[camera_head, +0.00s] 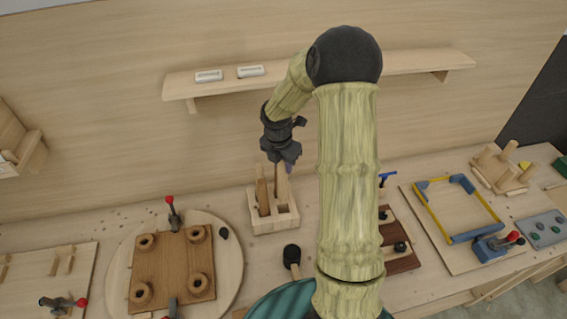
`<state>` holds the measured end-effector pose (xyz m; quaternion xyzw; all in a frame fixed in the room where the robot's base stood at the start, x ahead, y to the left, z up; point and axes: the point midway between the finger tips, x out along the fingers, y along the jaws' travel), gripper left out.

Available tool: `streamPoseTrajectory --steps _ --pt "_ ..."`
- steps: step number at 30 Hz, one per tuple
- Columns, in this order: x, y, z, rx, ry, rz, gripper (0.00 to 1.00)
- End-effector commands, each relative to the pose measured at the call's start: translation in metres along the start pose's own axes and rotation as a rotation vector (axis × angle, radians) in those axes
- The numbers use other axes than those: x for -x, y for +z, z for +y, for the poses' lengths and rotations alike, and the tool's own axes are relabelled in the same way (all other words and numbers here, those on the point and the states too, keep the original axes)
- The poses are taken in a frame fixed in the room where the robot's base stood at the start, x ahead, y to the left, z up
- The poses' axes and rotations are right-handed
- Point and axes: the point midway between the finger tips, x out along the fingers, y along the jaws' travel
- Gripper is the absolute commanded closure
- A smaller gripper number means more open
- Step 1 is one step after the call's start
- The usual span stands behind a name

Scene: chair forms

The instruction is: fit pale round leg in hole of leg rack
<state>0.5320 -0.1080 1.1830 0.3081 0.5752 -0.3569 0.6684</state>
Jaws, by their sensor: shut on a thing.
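The leg rack (262,226) is a pale wooden block with several holes, standing on the bench near the middle of the head view. My gripper (282,161) is above the rack and shut on the pale round leg (282,184). The leg hangs roughly upright below the jaws, over the back right part of the rack. Whether its lower end is inside a hole or just above it, I cannot tell. A browner leg (262,194) stands in the rack to the left of the held one. A front right hole looks empty.
A brown seat board (172,268) with round sockets and red-handled clamps lies on a round board at left. A dark mallet (292,254) lies in front of the rack. A shelf (330,76) runs behind. Another rack with pegs (503,170) stands at far right.

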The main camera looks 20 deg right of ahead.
Motion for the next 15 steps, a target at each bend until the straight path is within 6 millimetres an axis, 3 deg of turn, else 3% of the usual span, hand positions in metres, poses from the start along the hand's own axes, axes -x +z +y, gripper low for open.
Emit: streamPoseTrajectory --steps 6,15 --pt "-0.026 -0.003 -0.002 -0.004 0.000 0.000 1.00" --pt "-0.038 -0.005 -0.002 -0.003 0.000 -0.001 1.00"
